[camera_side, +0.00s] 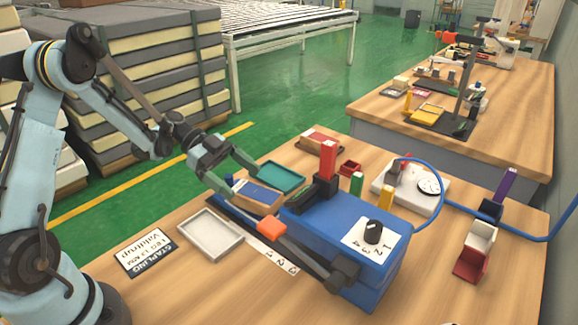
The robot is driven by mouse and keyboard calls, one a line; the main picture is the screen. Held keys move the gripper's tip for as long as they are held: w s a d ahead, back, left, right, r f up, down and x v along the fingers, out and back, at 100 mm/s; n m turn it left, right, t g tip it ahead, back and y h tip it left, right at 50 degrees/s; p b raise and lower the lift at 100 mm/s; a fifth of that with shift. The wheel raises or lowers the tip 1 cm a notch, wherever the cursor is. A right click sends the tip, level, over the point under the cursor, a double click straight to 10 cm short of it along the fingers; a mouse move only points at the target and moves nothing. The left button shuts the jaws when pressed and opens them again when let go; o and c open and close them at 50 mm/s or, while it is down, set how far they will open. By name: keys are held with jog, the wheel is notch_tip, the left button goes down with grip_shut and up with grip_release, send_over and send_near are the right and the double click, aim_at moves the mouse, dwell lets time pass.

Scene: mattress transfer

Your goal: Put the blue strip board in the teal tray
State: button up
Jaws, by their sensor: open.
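The teal tray (291,181) lies on the wooden bench near the picture's middle, behind the large blue box. The blue strip board (262,194) appears as a flat blue-topped piece with tan sides, just in front of the teal tray. It is outside the tray, and part of it is hidden by my gripper. My gripper (243,183) is open, its two green fingers spread above and around the area of the board and the tray's near left side. I cannot tell whether a finger touches the board.
A large blue box (385,280) with a numbered dial stands right of the board. An empty pale tray (236,241) and a white sign (146,253) lie in front. Red, green and yellow blocks and a white gauge unit (436,201) stand behind. Bare bench shows at front.

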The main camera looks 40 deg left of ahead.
jog(key=v, duration=0.6)
jog(key=shift+s+a+r, duration=0.1)
jog(key=shift+r, duration=0.15)
jog(key=s+d+r+n+t+y, duration=0.3)
jog(key=s+d+n+y, duration=0.4)
jog(key=n, duration=0.7)
jog(key=d+r+y, duration=0.1)
jog(key=d+y, duration=0.1)
jog(key=y, duration=0.2)
jog(key=shift+s+d+r+y, duration=0.3)
jog(key=shift+s+r, duration=0.05)
jog(key=shift+s, duration=0.05)
jog(key=shift+s+r+n+t+y, duration=0.15)
jog(key=shift+s+n+t+y, duration=0.4)
jog(key=shift+n+t, duration=0.35)
